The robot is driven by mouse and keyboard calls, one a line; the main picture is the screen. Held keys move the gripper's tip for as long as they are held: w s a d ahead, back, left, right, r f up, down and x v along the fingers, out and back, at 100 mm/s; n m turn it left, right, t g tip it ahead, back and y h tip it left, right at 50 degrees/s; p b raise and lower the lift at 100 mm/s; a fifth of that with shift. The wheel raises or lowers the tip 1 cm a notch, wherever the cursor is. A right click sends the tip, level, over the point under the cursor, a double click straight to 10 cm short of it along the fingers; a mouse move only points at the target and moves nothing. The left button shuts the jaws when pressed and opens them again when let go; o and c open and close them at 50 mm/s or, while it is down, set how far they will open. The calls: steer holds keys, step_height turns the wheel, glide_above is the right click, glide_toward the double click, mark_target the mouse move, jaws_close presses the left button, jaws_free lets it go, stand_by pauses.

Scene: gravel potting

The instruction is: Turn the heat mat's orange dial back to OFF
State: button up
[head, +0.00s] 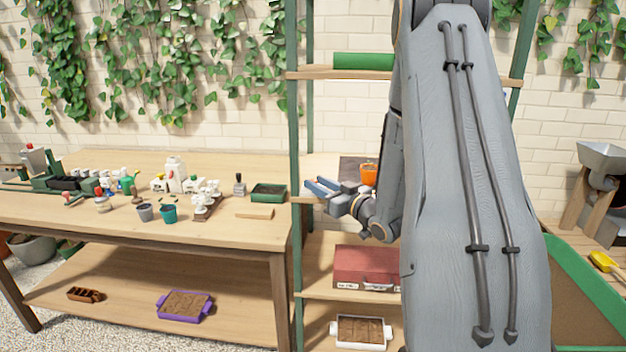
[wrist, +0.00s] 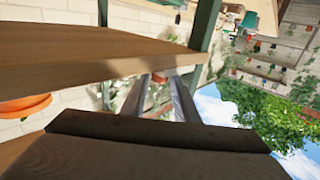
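The dark heat mat (head: 352,163) appears to be the dark slab on the middle shelf of the green-posted rack, partly hidden by my arm. An orange pot (head: 369,174) stands on or by it; its orange side also shows at the left edge of the wrist view (wrist: 24,105). I cannot make out the orange dial or its setting in either view. My gripper (head: 322,187) is at the left front of that shelf, left of the orange pot, its two blue fingers apart with nothing seen between them. In the wrist view, the fingers (wrist: 163,98) show behind a dark slab edge.
A wooden shelf (wrist: 90,52) runs close beside the fingers in the wrist view. A red box (head: 366,267) and a white-handled tray (head: 361,331) sit on lower shelves. The wooden bench (head: 110,222) at left holds pots, bottles and a green tray (head: 269,193).

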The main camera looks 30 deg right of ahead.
steer(key=shift+w+a, duration=0.15)
steer(key=shift+w, duration=0.55)
steer(key=shift+w+a, duration=0.1)
steer(key=shift+w, duration=0.55)
jaws_close()
steer(key=shift+m+h, duration=0.3)
steer(key=shift+h, duration=0.1)
steer(key=m+h+b, duration=0.1)
steer(key=m+h, duration=0.1)
steer(key=h, duration=0.1)
steer(key=m+h+b, duration=0.1)
steer(key=m+h, duration=0.1)
steer(key=h, duration=0.1)
steer(key=shift+a+f+h+b, duration=0.1)
steer(key=shift+a+h+b, duration=0.05)
steer(key=shift+h+b, duration=0.15)
steer(key=shift+m+g+h+b, duration=0.6)
steer(key=shift+m+h, duration=0.4)
steer(key=shift+h, duration=0.4)
steer(key=shift+m+g+h+b, duration=0.55)
steer(key=shift+m+h, duration=0.45)
steer(key=shift+h, duration=0.4)
jaws_free()
